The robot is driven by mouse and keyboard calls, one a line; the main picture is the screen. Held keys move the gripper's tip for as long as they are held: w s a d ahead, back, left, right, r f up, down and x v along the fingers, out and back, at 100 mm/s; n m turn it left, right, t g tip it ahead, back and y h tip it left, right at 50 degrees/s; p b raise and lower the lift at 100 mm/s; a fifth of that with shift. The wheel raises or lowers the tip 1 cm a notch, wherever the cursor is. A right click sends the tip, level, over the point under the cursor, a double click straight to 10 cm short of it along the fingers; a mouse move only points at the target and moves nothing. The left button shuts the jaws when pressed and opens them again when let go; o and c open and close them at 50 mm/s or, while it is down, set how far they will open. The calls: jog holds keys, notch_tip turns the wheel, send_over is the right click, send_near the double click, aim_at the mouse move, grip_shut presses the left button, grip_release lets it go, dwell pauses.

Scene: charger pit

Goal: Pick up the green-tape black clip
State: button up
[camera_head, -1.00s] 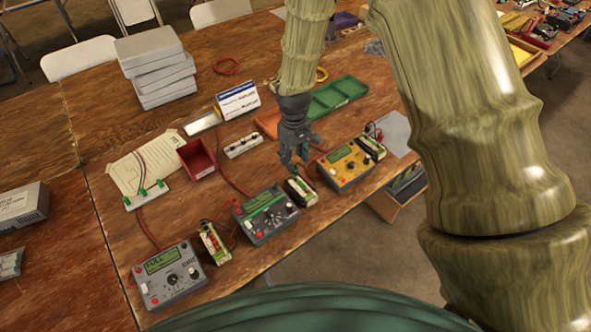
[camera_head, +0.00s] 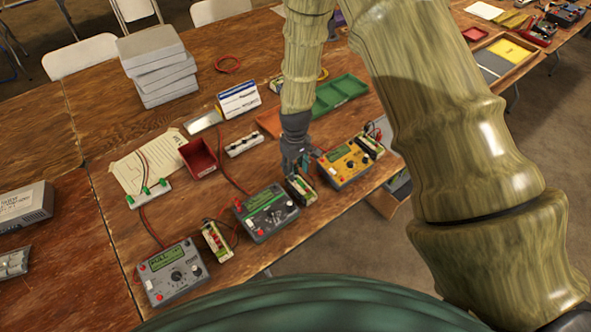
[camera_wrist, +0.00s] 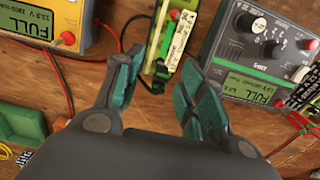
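My gripper (camera_head: 294,165) hangs over the workbench, just behind a small battery pack (camera_head: 300,189) between the green-and-grey charger and the yellow charger. The battery pack (camera_wrist: 176,42), with a pale label, green edge and red clip, is just beyond the fingertips. A dark clip with a black lead (camera_wrist: 158,79) is at the pack's near end, between the fingertips. Green tape on it is too small to make out for certain.
The yellow charger (camera_head: 346,163) is right of my gripper and the green-and-grey charger (camera_head: 266,212) is to its left. A grey charger (camera_head: 173,274) stands further left. Red and black leads cross the bench. A green tray (camera_head: 340,93) and red bin (camera_head: 198,157) lie behind.

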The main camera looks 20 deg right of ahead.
jog(key=c, duration=0.7)
jog(key=shift+r+b, duration=0.8)
jog(key=shift+r, duration=0.35)
jog(key=s+a+r+b, duration=0.1)
jog(key=s+a, duration=0.1)
jog(key=s, duration=0.2)
jog(key=s+a+b, duration=0.2)
jog(key=s, duration=0.3)
jog(key=s+a+r+b, duration=0.1)
jog(key=s+a+b, duration=0.1)
jog(key=s, duration=0.3)
jog(key=shift+s+a+r, duration=0.25)
jog(key=shift+a+r, duration=0.1)
jog(key=shift+a, duration=0.05)
